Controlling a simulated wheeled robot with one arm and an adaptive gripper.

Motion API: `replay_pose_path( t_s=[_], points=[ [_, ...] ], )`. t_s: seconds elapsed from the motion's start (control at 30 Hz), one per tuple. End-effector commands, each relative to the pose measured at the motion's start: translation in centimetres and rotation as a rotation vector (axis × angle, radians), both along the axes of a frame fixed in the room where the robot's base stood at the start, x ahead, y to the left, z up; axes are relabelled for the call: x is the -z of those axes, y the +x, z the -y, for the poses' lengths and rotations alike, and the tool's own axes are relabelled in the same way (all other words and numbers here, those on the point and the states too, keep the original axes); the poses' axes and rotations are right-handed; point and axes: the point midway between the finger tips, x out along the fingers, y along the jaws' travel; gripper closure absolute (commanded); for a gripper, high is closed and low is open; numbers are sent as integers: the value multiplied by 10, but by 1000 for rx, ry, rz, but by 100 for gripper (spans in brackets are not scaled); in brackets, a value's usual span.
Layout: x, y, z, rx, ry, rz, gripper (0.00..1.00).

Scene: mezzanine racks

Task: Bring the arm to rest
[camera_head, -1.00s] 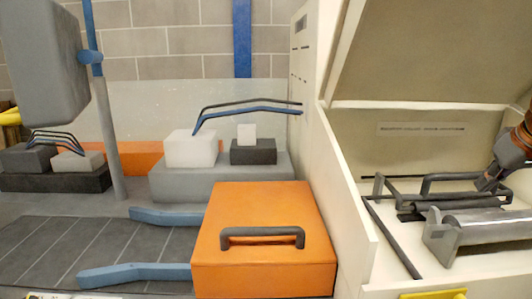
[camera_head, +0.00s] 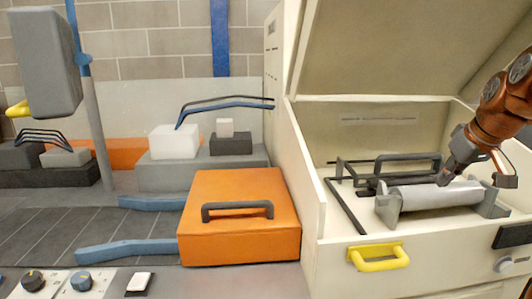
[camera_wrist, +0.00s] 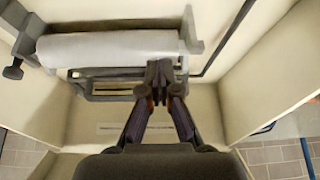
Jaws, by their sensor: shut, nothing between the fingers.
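My gripper (camera_head: 447,178) is at the end of my orange-brown arm, inside the open cream cabinet at the right of the head view. Its fingertips are beside a pale grey roll or cylinder (camera_head: 420,196) held in a grey cradle. In the wrist view my gripper (camera_wrist: 160,72) has its two dark fingers together at the tips, with nothing seen between them. The roll (camera_wrist: 105,46) lies just past the tips there. I cannot tell whether the fingertips touch the roll or its cradle.
The cream cabinet (camera_head: 330,262) has a raised lid (camera_head: 400,45) above my arm and side walls close by. A dark frame (camera_head: 345,207) lies beside the roll. A yellow handle (camera_head: 379,257) is on the front. An orange box (camera_head: 240,240) stands to the left.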

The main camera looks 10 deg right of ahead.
Motion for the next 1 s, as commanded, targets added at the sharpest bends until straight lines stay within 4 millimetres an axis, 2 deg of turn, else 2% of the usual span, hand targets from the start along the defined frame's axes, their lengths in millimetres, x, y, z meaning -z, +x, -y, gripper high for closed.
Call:
replay_pose_path(
  t_s=[0.17,0.37,0.57,0.8,1.0],
  points=[
    [-3,5,-28,-38,0,-19,100],
    [0,9,-73,-95,7,-54,100],
    [11,3,-141,-170,12,-123,100],
    [38,-29,-221,-230,16,-238,100],
    [69,-71,-270,-241,18,-343,100]
  ],
)
